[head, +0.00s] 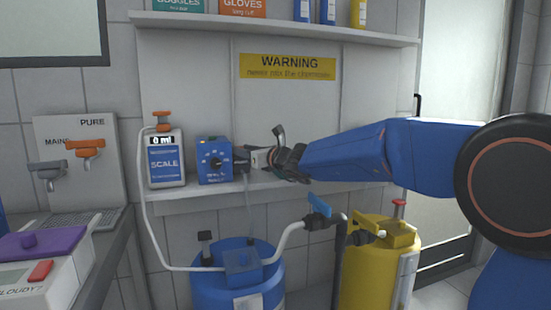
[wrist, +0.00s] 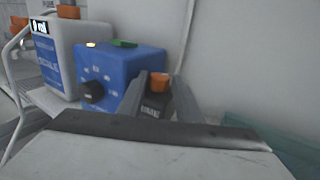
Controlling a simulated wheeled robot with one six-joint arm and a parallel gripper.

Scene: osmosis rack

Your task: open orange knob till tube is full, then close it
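In the head view my gripper (head: 262,158) is at the right side of a blue box with a dial (head: 214,160) on the shelf. In the wrist view my gripper (wrist: 160,95) has its fingers apart, on either side of a dark fitting (wrist: 154,104) with an orange knob (wrist: 160,82) on top; whether they touch it is unclear. Another orange knob (head: 162,115) sits above the white and blue scale bottle (head: 165,160), which reads 0 ml. A pale tube (head: 145,215) runs from the scale top down toward the blue barrel (head: 238,290).
An orange tap (head: 85,147) and a grey tap (head: 46,172) are on the left panel. A yellow tank (head: 380,275) and a blue-handled valve (head: 319,206) stand below the shelf (head: 240,195). A device with a purple lid (head: 45,240) is at lower left.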

